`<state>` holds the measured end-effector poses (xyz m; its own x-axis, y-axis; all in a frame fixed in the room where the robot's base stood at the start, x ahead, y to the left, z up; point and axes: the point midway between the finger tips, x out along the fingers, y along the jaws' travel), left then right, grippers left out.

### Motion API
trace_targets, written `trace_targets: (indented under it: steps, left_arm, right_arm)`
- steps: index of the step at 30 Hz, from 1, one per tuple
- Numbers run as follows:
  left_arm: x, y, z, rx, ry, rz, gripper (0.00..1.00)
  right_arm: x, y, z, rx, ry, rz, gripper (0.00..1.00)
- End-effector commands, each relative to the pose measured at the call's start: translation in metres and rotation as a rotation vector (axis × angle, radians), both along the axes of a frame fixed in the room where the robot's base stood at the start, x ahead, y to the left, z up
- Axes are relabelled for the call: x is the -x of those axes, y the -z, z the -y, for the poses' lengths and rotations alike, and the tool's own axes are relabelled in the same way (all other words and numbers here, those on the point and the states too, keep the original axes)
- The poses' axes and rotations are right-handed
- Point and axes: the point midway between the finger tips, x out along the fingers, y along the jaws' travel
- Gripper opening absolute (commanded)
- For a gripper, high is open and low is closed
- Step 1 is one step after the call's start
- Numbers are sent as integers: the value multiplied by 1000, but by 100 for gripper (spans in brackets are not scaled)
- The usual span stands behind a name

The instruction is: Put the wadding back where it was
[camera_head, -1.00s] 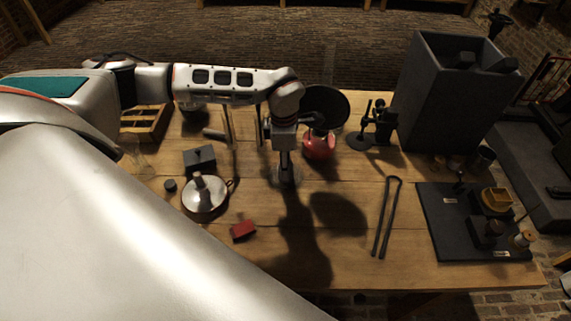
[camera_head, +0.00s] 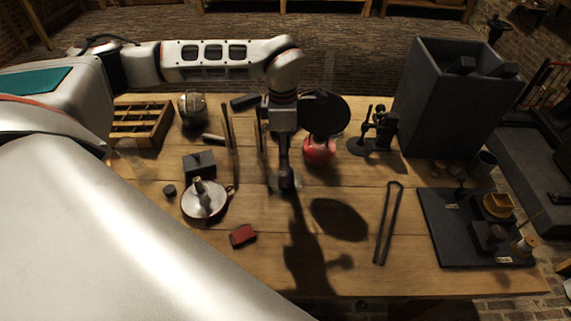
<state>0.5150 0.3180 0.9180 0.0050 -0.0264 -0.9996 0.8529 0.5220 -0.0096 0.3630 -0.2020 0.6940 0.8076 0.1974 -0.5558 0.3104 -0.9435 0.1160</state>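I cannot pick out the wadding with certainty in the head view. A small tan piece (camera_head: 497,206) sits in a dark holder on the black board (camera_head: 450,250) at the right; I cannot tell whether it is wadding. My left gripper (camera_head: 284,186) points down over the middle of the table, left of the red kettle-like vessel (camera_head: 319,151). Its fingers are dark and small, so I cannot see whether they are open or hold something. My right gripper is not in view.
A pan (camera_head: 203,202), a dark block (camera_head: 199,164) and a red block (camera_head: 243,236) lie left of the gripper. Tongs (camera_head: 386,222) lie to its right. A wooden compartment tray (camera_head: 140,124) and a tall dark box (camera_head: 430,115) stand farther back. The front middle is bare.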

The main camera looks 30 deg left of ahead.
Motion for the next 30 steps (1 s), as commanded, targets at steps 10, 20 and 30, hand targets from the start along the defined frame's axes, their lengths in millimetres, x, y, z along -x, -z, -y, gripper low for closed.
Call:
trace_targets:
  steps: [10,20,30]
  left_arm:
    - [0,-41,-1,0,0,0,49]
    - [0,-43,-1,1,0,-1,49]
    - [0,-42,-1,1,0,-1,49]
  right_arm:
    - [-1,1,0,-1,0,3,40]
    - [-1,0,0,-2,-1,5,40]
    - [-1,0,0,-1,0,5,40]
